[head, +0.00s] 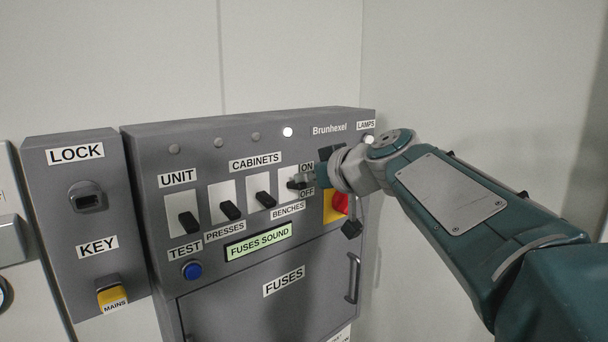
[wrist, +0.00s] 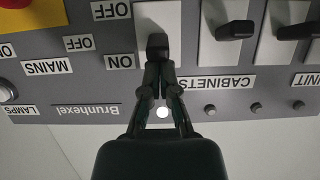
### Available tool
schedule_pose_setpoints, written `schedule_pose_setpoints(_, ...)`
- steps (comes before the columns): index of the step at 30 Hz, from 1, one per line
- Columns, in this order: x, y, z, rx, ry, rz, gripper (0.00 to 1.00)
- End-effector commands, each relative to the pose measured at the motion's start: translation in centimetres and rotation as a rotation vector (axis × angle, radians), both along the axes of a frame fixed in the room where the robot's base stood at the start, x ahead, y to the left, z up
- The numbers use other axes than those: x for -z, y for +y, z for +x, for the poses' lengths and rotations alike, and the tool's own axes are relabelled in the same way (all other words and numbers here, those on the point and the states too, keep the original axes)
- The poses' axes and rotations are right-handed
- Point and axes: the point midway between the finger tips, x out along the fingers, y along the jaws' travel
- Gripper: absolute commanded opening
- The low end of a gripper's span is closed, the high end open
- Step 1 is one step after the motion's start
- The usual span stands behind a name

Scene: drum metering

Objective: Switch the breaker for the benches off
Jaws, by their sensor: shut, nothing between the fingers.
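The benches breaker is a black lever on a white plate (head: 286,182), rightmost in the row of breakers on the grey panel, with ON and OFF labels beside it. The BENCHES label (head: 288,209) is below it. My gripper (head: 303,182) is shut, with its fingertips at this lever. In the upside-down wrist view the closed fingertips (wrist: 159,68) meet or nearly meet the lever (wrist: 158,44) from its ON side; contact is not clear. The lamp (head: 288,132) above this breaker is lit. The lever's exact position is partly hidden by my gripper in the head view.
The unit (head: 189,222), presses (head: 230,210) and cabinets (head: 265,199) levers point down, with dark lamps above. A red and yellow mains switch (head: 340,203) sits right, partly behind my arm. A blue test button (head: 192,270), a "FUSES SOUND" display (head: 258,242) and a fuse door (head: 265,308) lie below.

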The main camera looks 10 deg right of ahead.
Motion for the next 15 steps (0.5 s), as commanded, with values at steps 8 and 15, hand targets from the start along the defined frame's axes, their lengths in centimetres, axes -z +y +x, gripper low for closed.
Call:
schedule_pose_setpoints(8,1.1,-0.3,-0.4,0.000,0.002,-0.002,0.00)
schedule_pose_setpoints(15,1.6,-0.4,-0.5,0.000,0.002,-0.002,0.00)
